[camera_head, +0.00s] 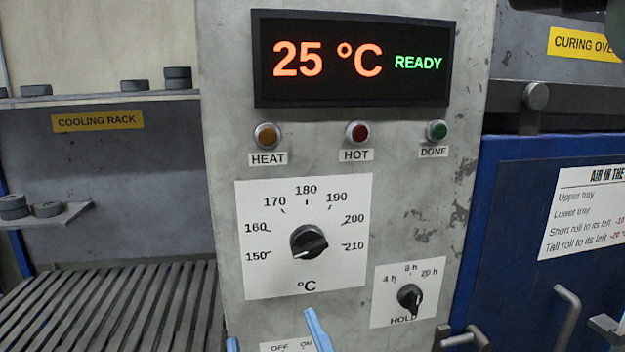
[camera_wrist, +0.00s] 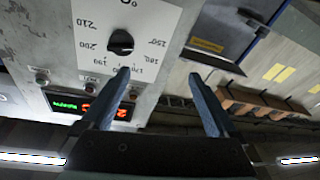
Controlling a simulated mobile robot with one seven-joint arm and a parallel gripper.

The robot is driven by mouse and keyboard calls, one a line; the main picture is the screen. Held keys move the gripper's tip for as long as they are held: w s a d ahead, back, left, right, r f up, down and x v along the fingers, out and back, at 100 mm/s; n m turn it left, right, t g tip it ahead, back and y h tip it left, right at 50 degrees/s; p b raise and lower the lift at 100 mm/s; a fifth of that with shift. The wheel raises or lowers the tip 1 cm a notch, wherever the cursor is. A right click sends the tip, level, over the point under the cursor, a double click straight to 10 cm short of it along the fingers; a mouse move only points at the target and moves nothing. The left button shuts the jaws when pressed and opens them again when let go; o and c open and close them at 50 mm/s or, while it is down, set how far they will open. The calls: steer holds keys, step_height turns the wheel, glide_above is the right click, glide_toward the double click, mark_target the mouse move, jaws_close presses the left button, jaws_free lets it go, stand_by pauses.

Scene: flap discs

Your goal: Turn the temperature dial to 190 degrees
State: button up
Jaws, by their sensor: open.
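The temperature dial (camera_head: 308,241) is a black knob on a white plate marked 150 to 210. Its white pointer line aims to the lower left, at or just below the 150 mark. The 190 mark (camera_head: 337,197) is at its upper right. In the wrist view, which is upside down, the dial (camera_wrist: 120,42) is beyond the left finger's tip. My gripper (camera_wrist: 159,76) is open and empty, with nothing between its blue fingers. In the head view my gripper (camera_head: 272,328) shows only its fingertips, below the dial plate, apart from the dial.
The display (camera_head: 353,60) reads 25 °C READY. Below it are the HEAT (camera_head: 267,135), HOT (camera_head: 357,133) and DONE (camera_head: 437,130) lamps. A smaller HOLD dial (camera_head: 410,296) sits at lower right. A cooling rack shelf (camera_head: 100,98) with dark discs is left; a blue oven (camera_head: 540,270) is right.

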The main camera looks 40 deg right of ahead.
mark_target(310, 248)
steer(key=s+d+r+m+g+h+p, duration=0.1)
steer(key=s+d+r+g+p, duration=0.3)
steer(key=p, duration=0.6)
steer(key=shift+t, duration=0.5)
steer(key=b+x, duration=0.2)
steer(key=x, duration=0.3)
steer(key=b+x, duration=0.3)
steer(key=x, duration=0.3)
steer(key=shift+d+r, duration=0.15)
steer(key=shift+r, duration=0.05)
steer(key=shift+w+d, duration=0.25)
steer(key=shift+w, duration=0.05)
steer(key=c, duration=1.4)
